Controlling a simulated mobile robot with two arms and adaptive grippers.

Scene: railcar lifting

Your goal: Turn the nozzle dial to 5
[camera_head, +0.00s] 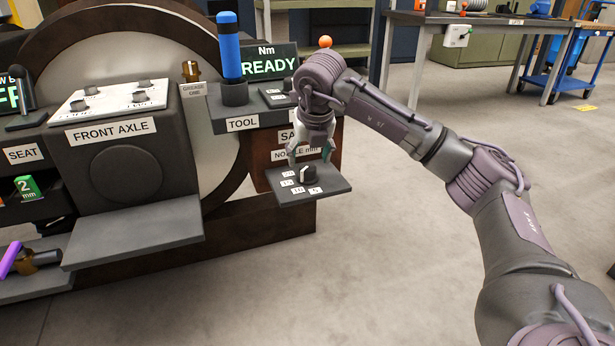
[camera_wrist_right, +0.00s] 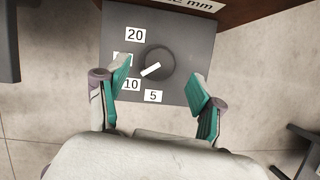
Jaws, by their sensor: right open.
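The nozzle dial (camera_head: 308,174) is a dark round knob on a small grey shelf (camera_head: 330,184) below the "NOZZLE mm" label. In the right wrist view the dial (camera_wrist_right: 163,58) has a white pointer bar (camera_wrist_right: 151,69) slanting down-left toward the 10 label (camera_wrist_right: 131,85). The 5 label (camera_wrist_right: 153,96) lies below the dial, the 20 label (camera_wrist_right: 135,35) is up-left, and another label is partly hidden by a finger. My right gripper (camera_head: 310,153) is open and empty above the dial, with its teal fingers (camera_wrist_right: 161,85) apart on either side. My left gripper is out of view.
The TOOL shelf (camera_head: 243,124) with a blue-handled tool (camera_head: 230,50) stands just left of my right arm. The FRONT AXLE box (camera_head: 120,170) is farther left. A workbench (camera_head: 480,18) stands at the back right. Open floor lies to the right.

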